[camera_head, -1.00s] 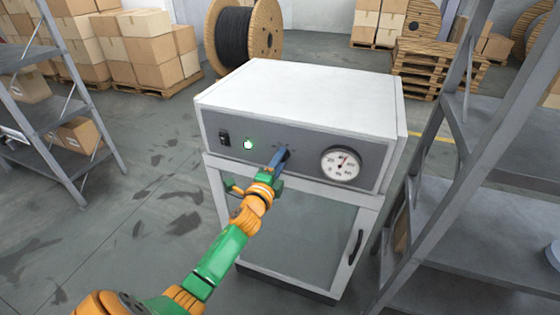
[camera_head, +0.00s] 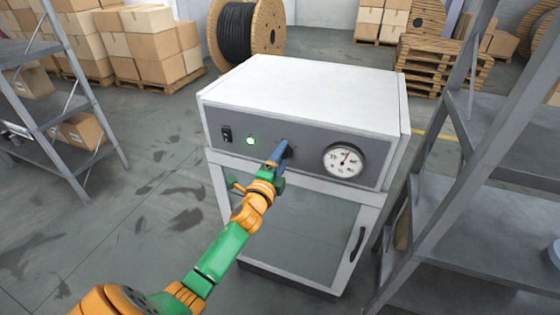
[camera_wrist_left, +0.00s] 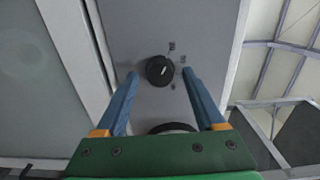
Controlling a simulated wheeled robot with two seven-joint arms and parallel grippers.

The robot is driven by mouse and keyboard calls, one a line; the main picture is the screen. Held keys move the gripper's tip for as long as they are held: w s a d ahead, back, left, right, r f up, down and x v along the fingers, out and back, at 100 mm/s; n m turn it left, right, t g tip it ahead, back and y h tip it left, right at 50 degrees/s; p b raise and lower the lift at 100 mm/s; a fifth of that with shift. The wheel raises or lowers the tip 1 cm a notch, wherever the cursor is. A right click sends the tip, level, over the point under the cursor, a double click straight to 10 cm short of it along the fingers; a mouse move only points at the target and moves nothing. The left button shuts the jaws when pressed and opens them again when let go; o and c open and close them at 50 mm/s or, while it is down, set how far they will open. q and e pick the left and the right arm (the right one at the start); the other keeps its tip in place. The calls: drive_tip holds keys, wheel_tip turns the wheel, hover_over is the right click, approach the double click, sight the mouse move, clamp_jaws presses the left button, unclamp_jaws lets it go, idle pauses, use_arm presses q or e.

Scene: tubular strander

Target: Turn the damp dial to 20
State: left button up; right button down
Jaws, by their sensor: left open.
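The damp dial is a round black knob (camera_wrist_left: 159,70) with a light mark on its face. It shows in the left wrist view on the grey front panel, with small dark labels beside it too blurred to read. My left gripper (camera_head: 281,150) is open at the panel of the white cabinet (camera_head: 300,90). In the wrist view its two blue fingers stand on either side of the knob, with a visible gap to each. Whether the tips reach the knob's depth I cannot tell. In the head view the gripper hides the dial. My right gripper is not in view.
Below is a glass door with a dark handle (camera_head: 357,245). Metal shelves (camera_head: 475,150) stand close on the right, with more on the left.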

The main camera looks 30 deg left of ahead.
use_arm(q)
drive_tip(key=v, duration=0.7)
drive_tip(key=shift+w, duration=0.15)
drive_tip(key=s+d+f+n+g+h, duration=0.1)
drive_tip(key=s+d+f+n+g, duration=0.2)
drive_tip(key=f, duration=0.7)
drive_tip(key=s+d+f+n+g+h, duration=0.1)
drive_tip(key=s+f+n+g, duration=0.3)
drive_tip(key=f, duration=0.6)
drive_tip(key=s+d+f+g, duration=0.15)
drive_tip(key=s+f, duration=0.35)
drive_tip(key=f, duration=0.5)
drive_tip(key=s+d+f+n+g, duration=0.2)
drive_tip(key=s+f, duration=0.2)
drive_tip(key=s, duration=0.4)
drive_tip(key=s+d+f+n+g+h, duration=0.1)
drive_tip(key=s+d+f+n+g, duration=0.1)
drive_tip(key=s, duration=0.7)
drive_tip(key=s+d+f+n+g+h, duration=0.1)
drive_tip(key=s+d+f+g, duration=0.1)
drive_tip(key=s+f+g, duration=0.2)
drive_tip(key=s+f, duration=0.3)
drive_tip(key=s, duration=0.2)
drive_tip(key=shift+d+n, duration=0.25)
drive_tip(key=shift+n, duration=0.15)
